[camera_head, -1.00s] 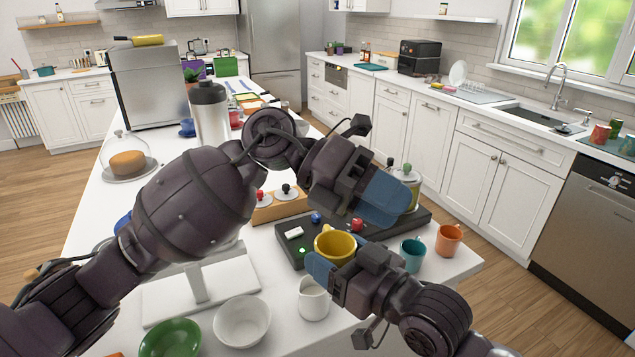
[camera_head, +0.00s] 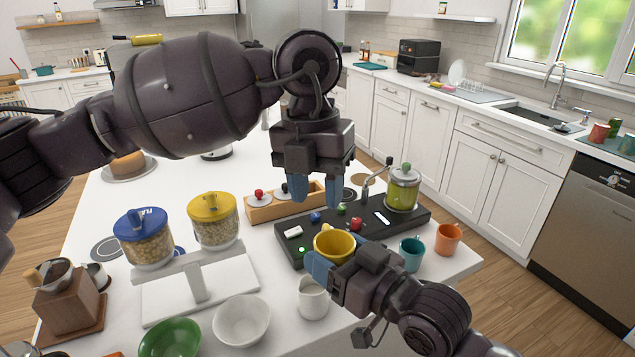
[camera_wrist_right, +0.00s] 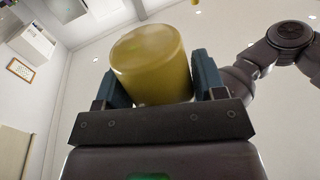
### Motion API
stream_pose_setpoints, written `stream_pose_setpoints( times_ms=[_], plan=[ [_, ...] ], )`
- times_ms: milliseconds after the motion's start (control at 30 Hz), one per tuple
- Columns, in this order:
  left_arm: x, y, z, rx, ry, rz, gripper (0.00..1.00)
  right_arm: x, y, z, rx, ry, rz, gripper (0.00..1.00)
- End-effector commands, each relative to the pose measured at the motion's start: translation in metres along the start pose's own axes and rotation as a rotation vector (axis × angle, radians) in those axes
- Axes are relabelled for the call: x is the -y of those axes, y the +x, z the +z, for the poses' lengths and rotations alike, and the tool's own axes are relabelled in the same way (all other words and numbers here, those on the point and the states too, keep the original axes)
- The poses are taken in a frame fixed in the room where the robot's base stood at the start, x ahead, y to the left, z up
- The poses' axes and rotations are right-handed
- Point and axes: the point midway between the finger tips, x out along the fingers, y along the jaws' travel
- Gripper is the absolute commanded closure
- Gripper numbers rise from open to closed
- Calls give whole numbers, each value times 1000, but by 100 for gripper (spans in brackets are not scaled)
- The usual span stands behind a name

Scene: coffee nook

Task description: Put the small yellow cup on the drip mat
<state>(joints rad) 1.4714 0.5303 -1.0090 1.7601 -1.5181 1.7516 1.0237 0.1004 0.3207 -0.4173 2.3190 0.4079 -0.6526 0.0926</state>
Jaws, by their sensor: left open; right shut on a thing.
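The small yellow cup (camera_head: 334,243) is in my right gripper (camera_head: 330,264), which is shut on it. In the right wrist view the cup (camera_wrist_right: 150,68) sits between the two blue fingers. My left gripper (camera_head: 316,188) is open and empty, fingers pointing down, above the back of the mat near the wooden box.
A white pitcher (camera_head: 313,298) is in front; lidded jars (camera_head: 213,222) stand left.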

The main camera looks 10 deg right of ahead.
Motion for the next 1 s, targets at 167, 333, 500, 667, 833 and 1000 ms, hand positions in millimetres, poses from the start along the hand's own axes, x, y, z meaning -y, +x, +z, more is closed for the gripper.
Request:
stream_pose_setpoints(
  times_ms=[167, 333, 500, 667, 833, 1000],
  plan=[
    [1, 27, -1, -5, 3, -3, 59, 0, 0, 0, -1, 0, 0, 63],
    [1, 54, -1, -4, 3, -3, 59, 0, 0, 0, -1, 0, 0, 63],
    [1, 80, -1, -4, 4, -4, 59, 0, 0, 0, -1, 0, 0, 63],
    [2, 98, -1, -2, 3, -5, 59, 0, 0, 0, -1, 0, 0, 63],
    [1, 110, -1, -2, 3, -4, 59, 0, 0, -1, -2, 0, -1, 63],
    [1, 112, 0, -1, 3, -4, 59, 1, 0, -1, -4, 0, -3, 63]
  ],
)
